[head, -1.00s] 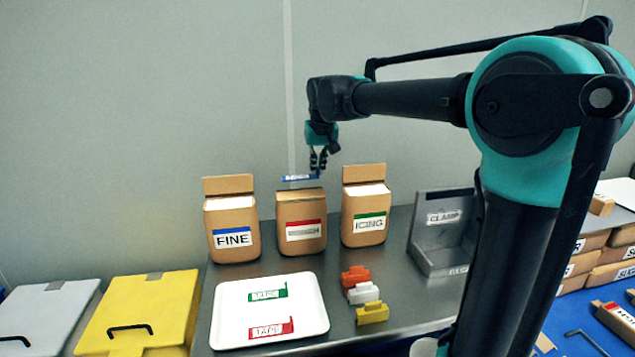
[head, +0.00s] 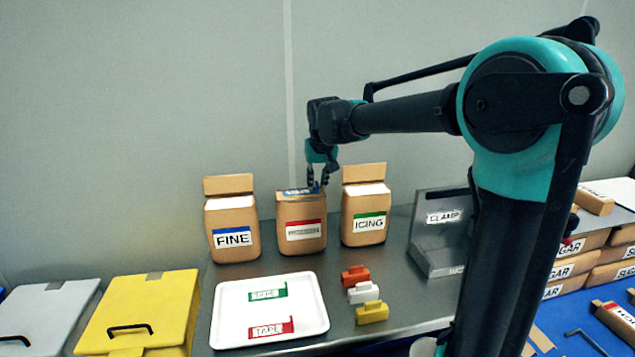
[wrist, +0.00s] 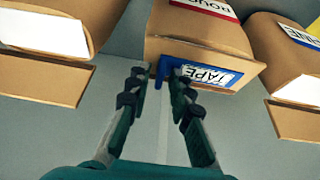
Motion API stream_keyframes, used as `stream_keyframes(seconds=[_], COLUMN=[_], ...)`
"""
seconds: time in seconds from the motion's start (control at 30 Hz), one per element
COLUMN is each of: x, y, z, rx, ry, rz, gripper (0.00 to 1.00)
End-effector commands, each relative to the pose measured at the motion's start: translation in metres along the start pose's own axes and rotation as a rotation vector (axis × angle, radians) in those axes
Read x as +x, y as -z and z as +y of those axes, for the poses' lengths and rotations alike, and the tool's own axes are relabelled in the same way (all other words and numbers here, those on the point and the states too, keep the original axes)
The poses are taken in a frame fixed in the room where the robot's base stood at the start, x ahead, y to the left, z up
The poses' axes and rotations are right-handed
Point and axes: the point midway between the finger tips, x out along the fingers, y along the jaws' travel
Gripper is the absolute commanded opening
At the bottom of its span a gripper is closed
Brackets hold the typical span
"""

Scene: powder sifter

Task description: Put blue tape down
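The blue tape (head: 297,191), a blue piece with a white TAPE label, lies on top of the middle brown bag (head: 289,212), which has a red-edged label. The tape also shows in the wrist view (wrist: 212,76), against the bag's top edge, with its blue end tab between my fingertips. My gripper (head: 318,180) is just above the tape's right end. In the wrist view my gripper (wrist: 158,82) has its fingers apart, with a gap beside the tab. The tape's underside is hidden.
The FINE bag (head: 232,220) stands left and the ICING bag (head: 366,215) right. A white tray (head: 225,318) holds green and red tapes. Small orange, white and yellow clips (head: 362,293) lie beside it. A grey CLAMP holder (head: 440,232) stands right, a yellow box (head: 150,300) left.

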Motion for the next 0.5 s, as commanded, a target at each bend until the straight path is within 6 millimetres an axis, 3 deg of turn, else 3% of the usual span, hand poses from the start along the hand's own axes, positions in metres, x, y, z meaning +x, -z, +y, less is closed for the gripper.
stream_keyframes(seconds=[0.33, 0.5], x=[-0.002, -0.020], y=[0.001, 0.001], z=[0.000, 0.000], rx=[0.000, 0.000], ry=[0.000, 0.000], rz=[0.000, 0.000], gripper=[0.27, 0.27])
